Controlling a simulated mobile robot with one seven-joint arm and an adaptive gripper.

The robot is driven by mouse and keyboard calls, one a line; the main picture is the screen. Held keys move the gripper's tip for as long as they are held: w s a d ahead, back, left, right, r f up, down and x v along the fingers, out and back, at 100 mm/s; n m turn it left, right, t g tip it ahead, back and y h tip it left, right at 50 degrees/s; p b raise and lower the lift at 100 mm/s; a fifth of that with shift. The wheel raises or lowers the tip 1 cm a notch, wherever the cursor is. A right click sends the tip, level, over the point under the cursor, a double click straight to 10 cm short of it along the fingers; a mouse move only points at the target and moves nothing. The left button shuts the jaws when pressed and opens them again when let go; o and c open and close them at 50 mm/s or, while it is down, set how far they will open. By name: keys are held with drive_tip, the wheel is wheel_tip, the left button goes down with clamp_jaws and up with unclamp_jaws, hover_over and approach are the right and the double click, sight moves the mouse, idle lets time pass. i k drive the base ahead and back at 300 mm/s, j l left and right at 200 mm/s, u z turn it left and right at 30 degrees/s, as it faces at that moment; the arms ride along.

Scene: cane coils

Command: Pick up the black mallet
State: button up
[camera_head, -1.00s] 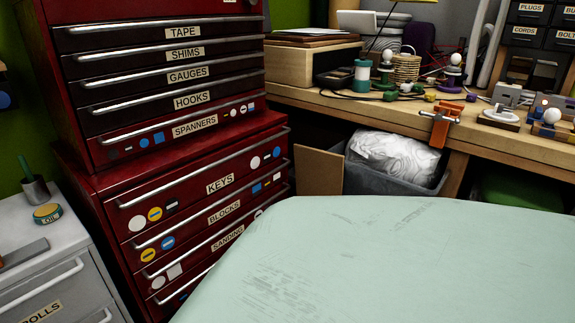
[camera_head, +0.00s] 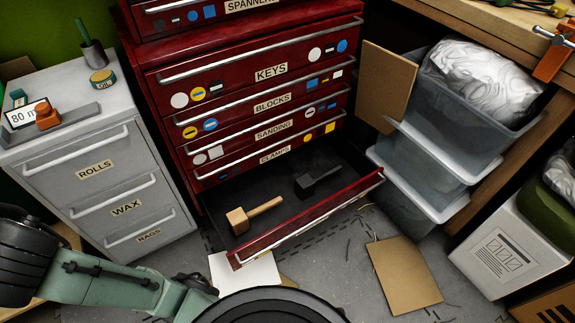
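The black mallet (camera_head: 318,180) lies in an open drawer (camera_head: 312,217) at the bottom of the red tool cabinet (camera_head: 255,100). It is on the right side of the drawer's dark floor. A wooden mallet (camera_head: 252,214) with a pale head lies to its left in the same drawer, apart from it. Part of my arm (camera_head: 100,283) crosses the lower left of the head view. My gripper is not in view, so I cannot see what state it is in.
A grey cabinet (camera_head: 95,150) stands left of the red one. Clear stacked bins (camera_head: 430,155) and a leaning cardboard sheet (camera_head: 387,85) stand on the right. A cardboard piece (camera_head: 403,275) and a white sheet (camera_head: 245,270) lie on the floor before the drawer.

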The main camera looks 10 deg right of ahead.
sight(304, 186)
drive_tip(key=z, duration=0.45)
drive_tip(key=i+l, duration=0.1)
drive_tip(key=l, duration=0.2)
drive_tip(key=i+l, duration=0.1)
drive_tip(key=l, duration=0.2)
drive_tip(key=i+l, duration=0.1)
drive_tip(key=l, duration=0.15)
drive_tip(key=i+l+u, duration=0.1)
drive_tip(key=l+u, duration=0.15)
drive_tip(key=l, duration=0.25)
drive_tip(key=i+l+u, duration=0.1)
drive_tip(key=l+u, duration=0.15)
drive_tip(key=l, duration=0.2)
drive_tip(key=u, duration=0.85)
drive_tip(key=i, duration=1)
